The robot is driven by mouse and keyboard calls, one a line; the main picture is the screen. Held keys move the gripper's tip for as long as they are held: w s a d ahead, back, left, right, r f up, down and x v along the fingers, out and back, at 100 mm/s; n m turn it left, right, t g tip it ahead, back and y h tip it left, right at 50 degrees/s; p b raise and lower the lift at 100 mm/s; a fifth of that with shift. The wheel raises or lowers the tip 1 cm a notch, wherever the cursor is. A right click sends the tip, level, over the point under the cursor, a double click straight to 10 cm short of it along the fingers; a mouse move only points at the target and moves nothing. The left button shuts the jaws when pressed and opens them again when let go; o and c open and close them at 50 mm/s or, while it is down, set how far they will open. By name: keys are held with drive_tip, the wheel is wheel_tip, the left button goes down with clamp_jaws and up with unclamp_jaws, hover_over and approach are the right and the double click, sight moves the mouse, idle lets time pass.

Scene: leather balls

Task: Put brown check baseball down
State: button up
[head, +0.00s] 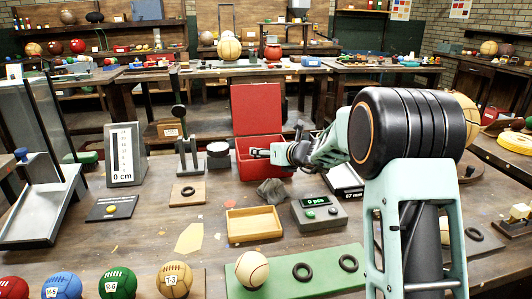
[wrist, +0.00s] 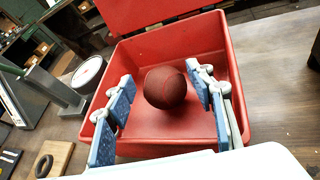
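A dark reddish-brown ball (wrist: 165,88) is inside the open red box (wrist: 165,128) in the wrist view. Its surface pattern is too dark to make out as check. My gripper (wrist: 160,92) has its two blue-padded fingers spread, one on each side of the ball. A gap shows between the left finger and the ball; the right finger looks very near it, and I cannot tell if they touch. In the head view my gripper (head: 257,152) reaches over the red box (head: 262,172) from the right. The ball is hidden there.
The box's lid (head: 257,108) stands up at the back. A wooden tray (head: 254,224), a counter device (head: 319,214) and a dark stone (head: 272,191) lie in front. A scale stand (head: 188,157) is at left. Several coloured balls line the front edge.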

drive_tip(key=shift+o, duration=0.4)
drive_tip(key=shift+f, duration=0.1)
drive_tip(key=shift+d+r+p, duration=0.1)
drive_tip(key=shift+r+p, duration=0.4)
drive_tip(key=shift+p, duration=0.15)
drive_tip(key=shift+s+d+r, duration=0.1)
drive_tip(key=shift+r, duration=0.25)
drive_tip(key=p+v, duration=0.1)
drive_tip(key=v, duration=1)
drive_tip(key=shift+s, duration=0.35)
drive_tip(key=shift+p, duration=0.3)
